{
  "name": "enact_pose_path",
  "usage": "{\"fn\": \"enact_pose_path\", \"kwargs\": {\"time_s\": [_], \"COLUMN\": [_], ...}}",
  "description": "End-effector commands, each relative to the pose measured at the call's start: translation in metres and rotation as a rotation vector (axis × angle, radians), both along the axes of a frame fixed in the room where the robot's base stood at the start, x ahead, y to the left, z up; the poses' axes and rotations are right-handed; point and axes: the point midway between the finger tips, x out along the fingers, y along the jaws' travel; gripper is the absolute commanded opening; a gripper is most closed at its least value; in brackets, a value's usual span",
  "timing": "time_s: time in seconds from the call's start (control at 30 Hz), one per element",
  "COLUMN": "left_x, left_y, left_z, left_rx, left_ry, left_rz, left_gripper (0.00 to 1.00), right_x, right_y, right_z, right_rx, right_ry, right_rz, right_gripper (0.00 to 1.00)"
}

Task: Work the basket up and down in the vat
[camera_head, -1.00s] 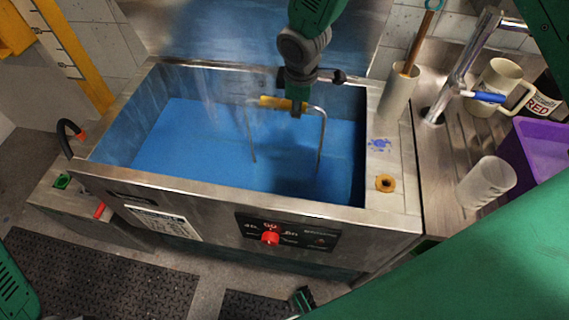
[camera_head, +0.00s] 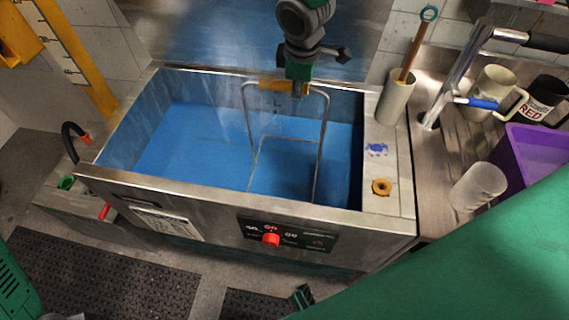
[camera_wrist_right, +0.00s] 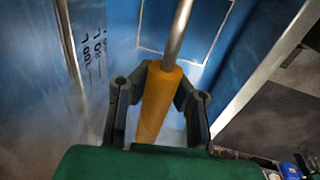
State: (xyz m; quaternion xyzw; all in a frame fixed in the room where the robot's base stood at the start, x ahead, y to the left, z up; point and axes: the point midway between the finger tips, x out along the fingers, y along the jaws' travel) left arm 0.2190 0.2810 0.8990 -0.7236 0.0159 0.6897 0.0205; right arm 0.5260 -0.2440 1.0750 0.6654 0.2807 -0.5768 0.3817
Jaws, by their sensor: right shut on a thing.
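The vat (camera_head: 125,187) is a steel tank filled with blue liquid (camera_head: 205,150). The basket (camera_head: 324,125) shows as a thin metal wire handle with a yellow grip. Its legs and a crossbar stand above the liquid, and its lower part is hidden. My right gripper (camera_head: 297,90) is shut on the yellow grip, near the vat's back rim. In the right wrist view the yellow grip (camera_wrist_right: 157,103) lies between the fingers of my right gripper (camera_wrist_right: 160,90).
A grey cup holding a wooden-handled tool (camera_head: 396,100) stands at the vat's right rim. A faucet (camera_head: 466,65), mugs (camera_head: 492,92), a frosted beaker (camera_head: 478,188) and a purple tub (camera_head: 535,155) are to the right. A red knob (camera_head: 271,240) is on the front.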

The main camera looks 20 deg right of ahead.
Motion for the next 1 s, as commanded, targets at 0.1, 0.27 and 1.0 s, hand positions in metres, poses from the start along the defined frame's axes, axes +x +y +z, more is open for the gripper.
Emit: {"fn": "enact_pose_path", "kwargs": {"time_s": [0.1, 0.27, 1.0], "left_x": [0.000, 0.000, 0.000], "left_y": [0.000, 0.000, 0.000], "left_z": [0.000, 0.000, 0.000], "left_rx": [0.000, 0.000, 0.000], "left_ry": [0.000, 0.000, 0.000], "left_rz": [0.000, 0.000, 0.000], "left_gripper": [0.36, 0.36, 0.36], "right_x": [0.002, 0.002, 0.001], "right_y": [0.001, 0.000, 0.000], "right_z": [0.018, 0.038, 0.059], "right_rx": [0.003, 0.002, 0.001], "right_ry": [-0.007, -0.006, -0.003], "right_rz": [0.000, 0.000, 0.000], "right_gripper": [0.00, 0.00, 0.00]}}
